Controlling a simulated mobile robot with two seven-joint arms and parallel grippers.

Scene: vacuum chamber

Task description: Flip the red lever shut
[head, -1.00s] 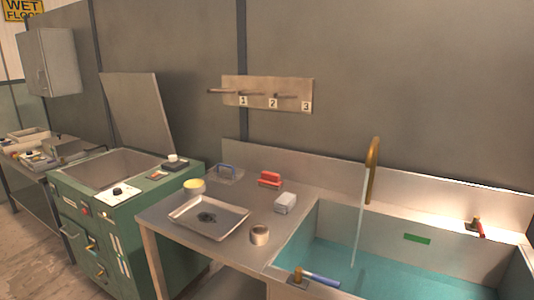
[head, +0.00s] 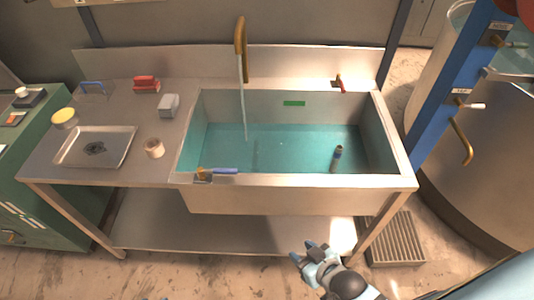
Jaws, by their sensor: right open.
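The red lever (head: 340,84) sits on a small brass fitting on the back right rim of the sink (head: 300,181). It points forward and slightly right, toward the basin. A brass faucet (head: 240,40) stands at the back of the sink, and a thin stream of water falls from it into the basin. My right gripper (head: 304,252) is open and empty in front of the sink, low in the head view and well apart from the lever. My left gripper is out of view.
A blue-handled lever (head: 224,171) sits on the sink's front left rim. A dark cylinder (head: 337,158) stands in the water. A metal tray (head: 70,157), a tape roll (head: 154,148) and brushes lie on the left counter. A blue post (head: 440,115) with valves rises at right.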

